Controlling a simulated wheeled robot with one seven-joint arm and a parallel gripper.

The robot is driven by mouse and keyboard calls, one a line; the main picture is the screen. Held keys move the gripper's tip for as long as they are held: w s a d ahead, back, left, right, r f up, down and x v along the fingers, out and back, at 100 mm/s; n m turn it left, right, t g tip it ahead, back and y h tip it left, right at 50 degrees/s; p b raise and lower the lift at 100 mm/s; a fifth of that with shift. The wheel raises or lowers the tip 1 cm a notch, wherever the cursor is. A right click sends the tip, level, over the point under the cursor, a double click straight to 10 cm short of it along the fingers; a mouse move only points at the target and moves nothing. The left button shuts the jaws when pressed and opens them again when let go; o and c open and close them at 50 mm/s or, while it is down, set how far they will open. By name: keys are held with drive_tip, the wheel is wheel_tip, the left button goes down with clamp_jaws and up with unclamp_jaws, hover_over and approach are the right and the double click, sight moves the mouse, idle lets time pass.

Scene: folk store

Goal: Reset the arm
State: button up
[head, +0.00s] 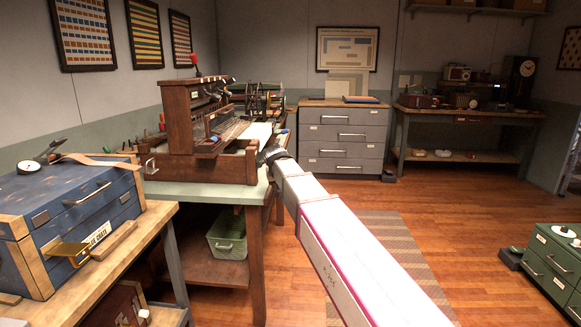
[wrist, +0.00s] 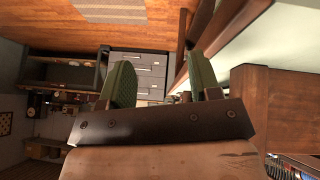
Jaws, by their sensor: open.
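My arm reaches forward from the bottom right in the head view. Its far end, with my gripper (head: 270,154), is beside the right edge of the green-topped table (head: 215,189), near the wooden machine (head: 195,115). The fingers are too small to make out there. In the wrist view my gripper (wrist: 160,82) has two green-padded fingers spread apart, with nothing between them.
A grey drawer cabinet (head: 342,140) stands at the back, with a workbench (head: 462,115) right of it. A blue chest (head: 75,215) sits on a bench at left. A green basket (head: 228,240) is under the table. A green cabinet (head: 548,262) stands at right. Open floor (head: 440,220) lies between.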

drive_tip(key=s+d+f+g, duration=0.3)
drive_tip(key=s+d+f, duration=0.8)
drive_tip(key=s+f, duration=0.2)
drive_tip(key=s+d+f+m+g+y, duration=0.1)
drive_tip(key=s+d+f+g, duration=0.2)
drive_tip(key=s+d+f, duration=0.8)
wheel_tip(320, 180, down, 4)
drive_tip(key=s, duration=0.2)
drive_tip(key=shift+s+d+r+y, duration=0.15)
drive_tip(key=shift+s+d+y, duration=0.1)
drive_tip(key=shift+s+y, duration=0.05)
